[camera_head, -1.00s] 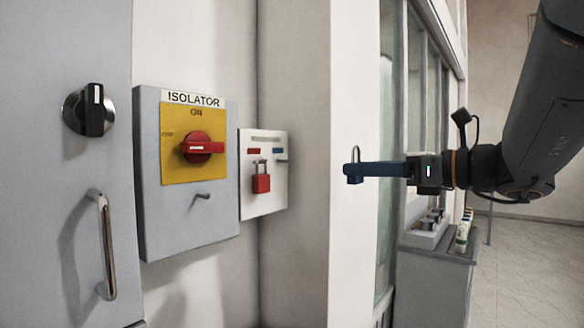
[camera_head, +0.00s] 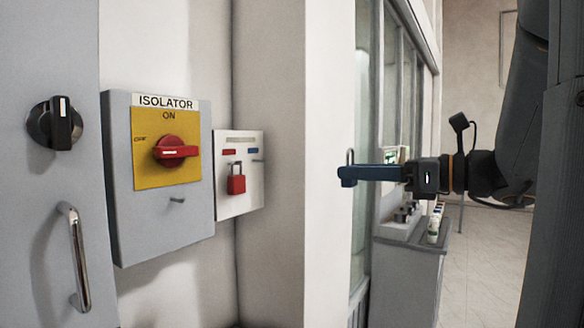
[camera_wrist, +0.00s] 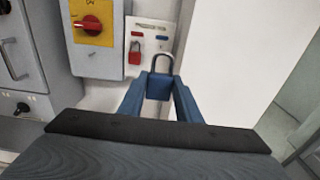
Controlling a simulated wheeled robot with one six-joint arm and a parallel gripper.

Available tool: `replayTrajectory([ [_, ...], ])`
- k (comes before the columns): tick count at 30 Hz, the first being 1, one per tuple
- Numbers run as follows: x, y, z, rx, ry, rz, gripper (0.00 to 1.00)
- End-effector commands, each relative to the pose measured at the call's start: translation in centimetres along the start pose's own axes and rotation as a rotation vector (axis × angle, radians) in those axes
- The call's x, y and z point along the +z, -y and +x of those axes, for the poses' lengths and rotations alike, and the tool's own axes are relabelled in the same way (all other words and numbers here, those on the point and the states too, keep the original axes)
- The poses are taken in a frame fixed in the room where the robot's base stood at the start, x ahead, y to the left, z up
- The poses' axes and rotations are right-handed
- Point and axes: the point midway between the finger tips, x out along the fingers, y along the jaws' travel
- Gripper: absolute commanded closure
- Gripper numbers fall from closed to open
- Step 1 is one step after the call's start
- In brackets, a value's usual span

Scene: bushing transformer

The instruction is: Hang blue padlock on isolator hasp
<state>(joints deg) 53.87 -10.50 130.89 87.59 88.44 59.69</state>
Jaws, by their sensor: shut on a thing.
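My gripper (camera_head: 350,175) is shut on the blue padlock, well to the right of the isolator box in the head view. In the wrist view the blue padlock (camera_wrist: 160,86) sits between the two blue fingertips with its shackle pointing up. In the head view its shackle (camera_head: 350,157) stands above the fingertips, and its body is mostly hidden by them.
A white padlock board (camera_head: 228,205) with a red padlock (camera_head: 236,180) hangs right of the isolator. A grey cabinet door (camera_head: 45,210) with a black knob and bar handle is at left. A wall corner (camera_head: 318,200) juts out between board and gripper. A grey cabinet (camera_head: 410,270) stands behind.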

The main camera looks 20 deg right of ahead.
Motion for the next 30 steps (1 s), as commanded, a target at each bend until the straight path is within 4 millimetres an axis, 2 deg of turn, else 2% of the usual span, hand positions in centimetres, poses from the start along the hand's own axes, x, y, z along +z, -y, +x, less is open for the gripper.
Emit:
replayTrajectory([
  [13, 0.0, 0.0, -1.9, 0.0, 0.0, 0.0, 0.93],
  [30, -0.1, 0.0, -2.0, 0.0, 0.0, -0.001, 0.93],
])
